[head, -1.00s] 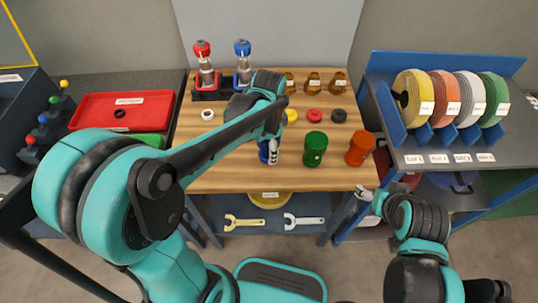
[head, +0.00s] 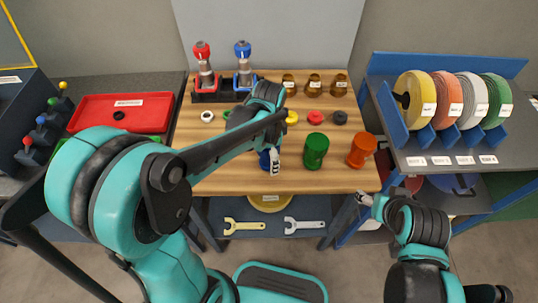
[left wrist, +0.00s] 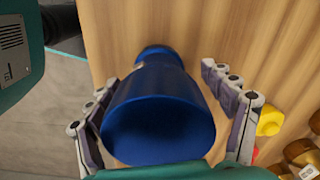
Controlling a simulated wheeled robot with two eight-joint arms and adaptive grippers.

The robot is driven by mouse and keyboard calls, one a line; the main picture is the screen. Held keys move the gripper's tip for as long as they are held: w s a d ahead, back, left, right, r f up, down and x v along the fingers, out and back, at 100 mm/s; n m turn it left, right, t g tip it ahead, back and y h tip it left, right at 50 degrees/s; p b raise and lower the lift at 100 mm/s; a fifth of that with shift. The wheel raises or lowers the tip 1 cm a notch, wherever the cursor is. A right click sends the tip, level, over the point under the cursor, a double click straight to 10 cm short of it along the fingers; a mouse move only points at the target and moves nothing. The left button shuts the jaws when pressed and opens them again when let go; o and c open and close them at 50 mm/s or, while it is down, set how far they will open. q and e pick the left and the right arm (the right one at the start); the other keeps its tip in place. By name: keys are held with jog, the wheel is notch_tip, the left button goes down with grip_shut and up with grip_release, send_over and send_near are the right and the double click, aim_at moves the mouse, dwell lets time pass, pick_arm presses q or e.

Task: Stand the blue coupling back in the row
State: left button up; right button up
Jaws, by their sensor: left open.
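The blue coupling (head: 264,160) is near the front edge of the wooden table, left of the green coupling (head: 316,151) and the orange coupling (head: 361,151), which stand upright. In the left wrist view the blue coupling (left wrist: 160,125) turns its wide dark mouth toward the camera, with its narrower end against the wood. My left gripper (head: 275,160) is open, with one finger on each side of it; the left wrist view shows the fingers (left wrist: 156,78) apart. Firm contact cannot be made out. My right gripper (head: 366,197) hangs by the table's front right corner, apart from the couplings.
Behind stand a red-topped pump (head: 203,65), a blue-topped pump (head: 243,65) and amber jars (head: 314,85). Small rings, including a yellow one (head: 291,118), lie mid-table. A red tray (head: 120,112) is left; a spool rack (head: 400,135) is right. Wrenches (head: 245,226) lie below.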

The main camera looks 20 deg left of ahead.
pick_arm(q)
notch_tip(320, 180, up, 11)
jog(key=p, duration=0.4)
jog(key=shift+s+r, duration=0.1)
jog(key=shift+r, duration=0.5)
jog(key=shift+s+a+r+n, duration=0.2)
jog(key=shift+s+n, duration=0.1)
jog(key=shift+n, duration=0.1)
jog(key=s+a+n+t, duration=0.4)
jog(key=s+n+t, duration=0.3)
jog(key=s+n, duration=0.2)
jog(key=shift+s+a+f+n, duration=0.2)
jog(key=shift+s+n, duration=0.1)
jog(key=shift+n, duration=0.7)
jog(key=shift+f, duration=0.1)
